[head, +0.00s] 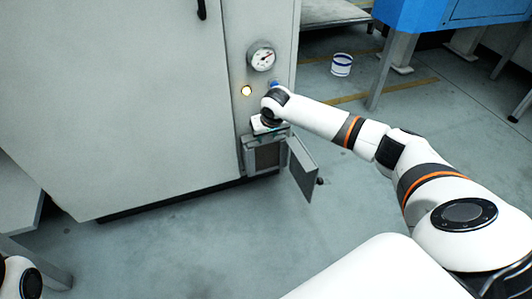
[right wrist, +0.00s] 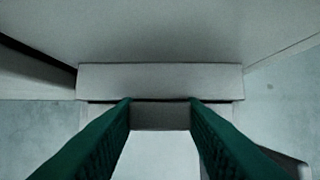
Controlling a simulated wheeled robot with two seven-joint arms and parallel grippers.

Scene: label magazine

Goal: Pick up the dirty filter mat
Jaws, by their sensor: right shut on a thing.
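The filter housing (head: 248,160) is low on the right side of the grey cabinet, with its flap (head: 303,168) swung open to the right. A dark panel, which looks like the dirty filter mat (head: 265,157), sits upright in the opening. My right gripper (right wrist: 160,101) is at the top of the housing. In the right wrist view its green fingers are shut on a grey piece (right wrist: 160,116) between the tips, apparently the mat's upper part. The wrist hides the fingers in the head view. My left gripper is out of view.
A white and blue bucket (head: 342,64) stands on the floor behind. The floor in front of the cabinet is clear.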

